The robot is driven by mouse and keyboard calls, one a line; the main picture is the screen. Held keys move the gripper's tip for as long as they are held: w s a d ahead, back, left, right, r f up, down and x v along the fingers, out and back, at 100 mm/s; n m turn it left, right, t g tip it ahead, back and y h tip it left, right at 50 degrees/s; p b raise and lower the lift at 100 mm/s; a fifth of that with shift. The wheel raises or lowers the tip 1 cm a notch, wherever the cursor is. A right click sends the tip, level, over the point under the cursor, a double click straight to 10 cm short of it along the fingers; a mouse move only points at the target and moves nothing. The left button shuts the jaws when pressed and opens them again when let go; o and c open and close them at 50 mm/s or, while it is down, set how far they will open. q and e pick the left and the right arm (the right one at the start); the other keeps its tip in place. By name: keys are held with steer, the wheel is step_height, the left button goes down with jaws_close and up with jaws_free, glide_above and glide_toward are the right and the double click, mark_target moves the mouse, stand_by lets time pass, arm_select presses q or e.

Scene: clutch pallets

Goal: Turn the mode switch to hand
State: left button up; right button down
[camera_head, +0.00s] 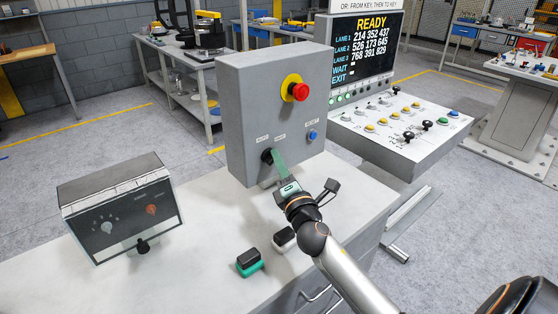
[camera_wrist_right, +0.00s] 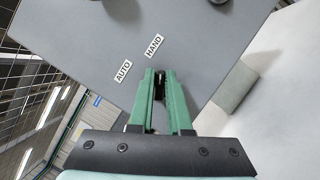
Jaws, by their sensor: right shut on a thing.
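The grey control box (camera_head: 243,110) stands on the pale bench top. Its mode switch, a small black knob (camera_head: 266,155), is low on the front face, below the AUTO and HAND labels. My right gripper (camera_head: 274,158) reaches it from the front with its green fingers. In the right wrist view the fingers (camera_wrist_right: 160,78) are shut on the dark switch (camera_wrist_right: 158,88), which shows only in part between them. The AUTO label (camera_wrist_right: 123,71) and HAND label (camera_wrist_right: 154,46) lie just beyond the fingertips. Which way the switch points cannot be told. My left gripper is not in view.
A red stop button (camera_head: 299,91) and a blue reset button (camera_head: 312,135) are on the same box. A smaller box with dials (camera_head: 120,210) stands to the left. Two rocker-like blocks (camera_head: 249,262) sit near the front. A sloped console (camera_head: 400,125) is behind right.

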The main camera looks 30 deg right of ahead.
steer(key=c, duration=0.9)
jaws_free()
steer(key=shift+o, duration=0.2)
steer(key=b+v, duration=0.3)
steer(key=v, duration=0.9)
steer(key=shift+s, duration=0.25)
steer(key=shift+a, duration=0.15)
